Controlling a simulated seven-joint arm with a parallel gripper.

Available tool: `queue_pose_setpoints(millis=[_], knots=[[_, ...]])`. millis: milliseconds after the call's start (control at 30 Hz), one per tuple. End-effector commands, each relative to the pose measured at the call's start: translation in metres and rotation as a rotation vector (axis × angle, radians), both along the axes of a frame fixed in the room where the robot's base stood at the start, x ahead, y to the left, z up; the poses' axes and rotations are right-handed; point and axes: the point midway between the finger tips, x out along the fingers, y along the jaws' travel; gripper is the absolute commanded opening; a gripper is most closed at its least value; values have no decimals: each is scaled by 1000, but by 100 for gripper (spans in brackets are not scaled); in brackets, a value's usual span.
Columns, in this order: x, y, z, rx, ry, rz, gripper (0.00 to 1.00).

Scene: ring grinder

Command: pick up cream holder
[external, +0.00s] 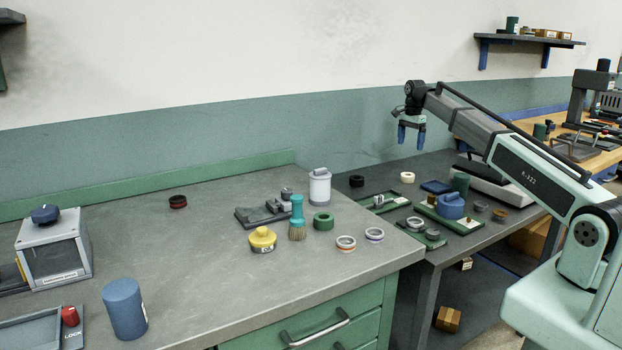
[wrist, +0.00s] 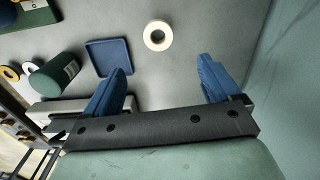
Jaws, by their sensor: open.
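A small cream ring-shaped holder (external: 407,174) lies on the dark grey bench in the external view. In the wrist view the cream ring (wrist: 147,35) shows from above, with a hole in its middle. My gripper (external: 411,138) points down and hangs in the air above the bench near the cream ring. In the wrist view its blue fingers (wrist: 162,66) are spread apart with nothing between them. The ring lies just beyond the fingertips, and no finger touches it.
A blue tray (wrist: 110,57) and a dark green cylinder (wrist: 54,76) lie left of the ring in the wrist view. A black ring (external: 356,181) and a green tray with small parts (external: 383,202) are near it. The wall (wrist: 290,70) rises at the right in the wrist view.

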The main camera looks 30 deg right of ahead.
Motion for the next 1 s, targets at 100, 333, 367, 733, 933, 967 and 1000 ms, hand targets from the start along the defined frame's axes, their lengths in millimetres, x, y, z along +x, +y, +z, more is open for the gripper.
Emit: queue_pose_setpoints(millis=[100,333,367,733,933,967,1000], knots=[[-1,0,-19,1,2,2,90],[-1,0,-57,1,2,0,90],[-1,0,-61,0,1,0,90],[-1,0,-83,0,0,-1,90],[-3,0,-101,1,2,-1,90],[-4,0,-105,1,2,-1,90],[-4,0,-111,0,2,-1,90]])
